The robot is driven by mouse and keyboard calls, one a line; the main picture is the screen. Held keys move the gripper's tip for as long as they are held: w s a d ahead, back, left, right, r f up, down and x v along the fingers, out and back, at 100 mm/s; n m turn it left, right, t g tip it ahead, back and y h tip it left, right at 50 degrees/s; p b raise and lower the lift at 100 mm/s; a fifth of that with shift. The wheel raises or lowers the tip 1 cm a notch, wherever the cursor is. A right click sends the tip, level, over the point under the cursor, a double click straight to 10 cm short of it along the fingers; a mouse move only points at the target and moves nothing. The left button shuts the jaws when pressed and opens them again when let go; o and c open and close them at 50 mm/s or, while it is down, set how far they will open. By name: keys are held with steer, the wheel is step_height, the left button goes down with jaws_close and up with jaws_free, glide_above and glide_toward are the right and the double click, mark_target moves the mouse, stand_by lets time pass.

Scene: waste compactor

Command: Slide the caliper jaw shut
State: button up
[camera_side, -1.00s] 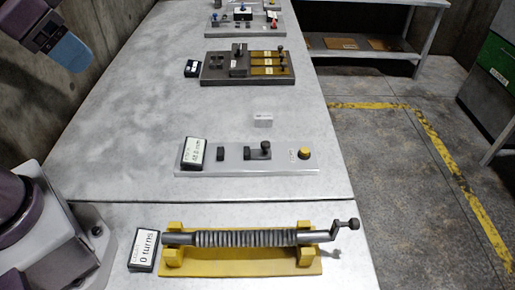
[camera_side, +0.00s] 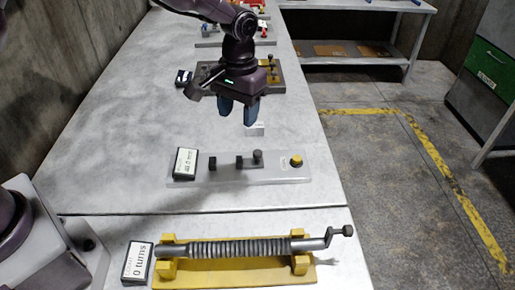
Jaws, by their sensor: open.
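The caliper is a pale grey plate (camera_side: 275,173) lying across the table. A dark fixed jaw block (camera_side: 212,163) stands on its left part. The sliding jaw (camera_side: 245,162), dark with a round knob (camera_side: 258,156) at its right end, stands to the right with a clear gap between them. A small display (camera_side: 186,163) at the plate's left end reads about 40 mm, the digits blurred. My gripper (camera_side: 238,112) points down with its two blue fingers apart and empty. It hangs above and beyond the caliper, touching nothing on it.
A yellow button (camera_side: 296,161) sits at the plate's right end. A small white block (camera_side: 256,129) is partly hidden behind my gripper. A yellow-based coil with a crank (camera_side: 240,249) lies in front. Other panels (camera_side: 285,75) stand farther back. The table's left side is clear.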

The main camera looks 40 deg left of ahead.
mark_target(258, 152)
steer(key=w+f+n, duration=0.1)
steer(key=f, duration=0.3)
steer(key=w+d+f, duration=0.1)
steer(key=w+f, duration=0.1)
steer(key=f, duration=0.2)
steer(key=w+f+n, duration=0.1)
steer(key=f, duration=0.4)
steer(key=shift+w+d+n+t, duration=0.15)
steer(key=shift+w+n+t, duration=0.05)
steer(key=shift+n+t, duration=0.1)
steer(key=c, duration=0.9)
steer(key=shift+s+a, duration=1.85)
steer(key=shift+a, duration=0.05)
steer(key=o, duration=0.9)
